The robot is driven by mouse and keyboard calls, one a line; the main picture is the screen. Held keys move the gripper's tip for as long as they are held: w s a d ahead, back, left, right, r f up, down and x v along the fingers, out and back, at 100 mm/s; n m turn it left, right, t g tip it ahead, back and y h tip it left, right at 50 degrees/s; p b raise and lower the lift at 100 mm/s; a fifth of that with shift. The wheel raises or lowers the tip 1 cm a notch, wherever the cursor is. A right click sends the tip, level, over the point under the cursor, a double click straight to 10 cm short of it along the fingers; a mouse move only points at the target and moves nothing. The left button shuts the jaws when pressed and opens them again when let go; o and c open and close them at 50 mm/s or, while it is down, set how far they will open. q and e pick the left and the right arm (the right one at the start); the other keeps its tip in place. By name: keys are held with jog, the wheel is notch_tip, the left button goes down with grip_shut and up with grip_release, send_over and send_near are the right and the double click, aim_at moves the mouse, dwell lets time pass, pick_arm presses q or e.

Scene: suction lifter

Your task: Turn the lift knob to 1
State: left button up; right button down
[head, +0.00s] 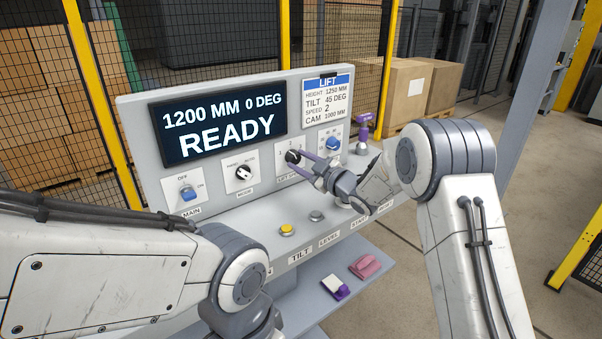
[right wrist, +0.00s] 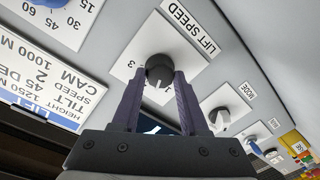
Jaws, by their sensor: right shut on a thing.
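The lift speed knob (head: 292,157) is a black dial on a white plate on the grey console, with small numbers around it. In the right wrist view the knob (right wrist: 159,70) sits between the purple fingertips, beside a printed 3 and the LIFT SPEED label (right wrist: 190,27). My right gripper (head: 299,162) is shut on this knob, and its fingers also show in the right wrist view (right wrist: 160,82).
The display (head: 218,124) reads 1200 MM 0 DEG READY. A card (head: 327,101) lists speed 2. The mode knob (head: 243,172), blue main switch (head: 190,193) and blue dial (head: 333,144) flank the speed knob. A yellow button (head: 287,229) lies below. A purple-handled tool (head: 363,125) stands right.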

jog(key=n+b, duration=0.3)
jog(key=b, duration=0.1)
jog(key=n+b, duration=0.2)
jog(key=b, duration=0.1)
jog(key=shift+f+n, duration=0.25)
jog(key=shift+n, duration=0.05)
jog(key=shift+r+n+b, duration=0.15)
jog(key=shift+n+b, duration=0.65)
jog(key=shift+b, duration=0.1)
jog(key=shift+a, duration=0.1)
jog(key=shift+c, duration=2.2)
grip_release()
jog(key=shift+s+r, duration=0.1)
jog(key=shift+s, duration=0.05)
jog(key=v, duration=1)
jog(key=shift+s+r+b, duration=0.15)
jog(key=shift+b, duration=0.25)
